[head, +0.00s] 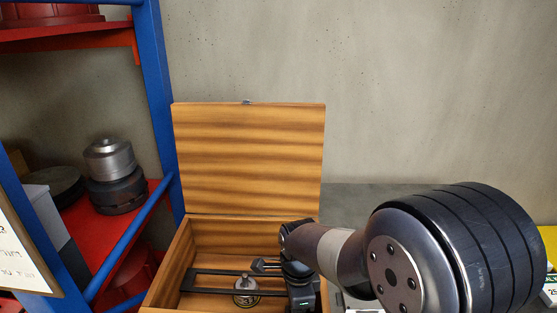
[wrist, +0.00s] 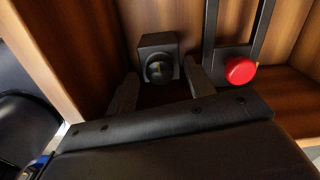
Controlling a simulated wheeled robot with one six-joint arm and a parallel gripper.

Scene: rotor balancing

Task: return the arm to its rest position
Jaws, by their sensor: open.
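My arm comes in from the right in the head view and reaches down into an open wooden box (head: 163,286). My gripper (head: 259,266) is inside the box at its right side, with the jaws apart. In the wrist view a small black block with a round dark face (wrist: 158,68) lies just beyond and between the spread fingers (wrist: 160,90). I see no contact, and the gripper appears empty. A black slotted frame (head: 214,271) lies in the box, with a small round metal piece (head: 246,292) at it. The wrist view shows a red round knob (wrist: 241,70) beside dark rails.
The box lid (head: 248,157) stands upright behind the box. A blue and red shelf rack (head: 159,90) stands close on the left, holding a metal and black cylindrical part (head: 111,160). A concrete wall is behind. Open air lies above the box.

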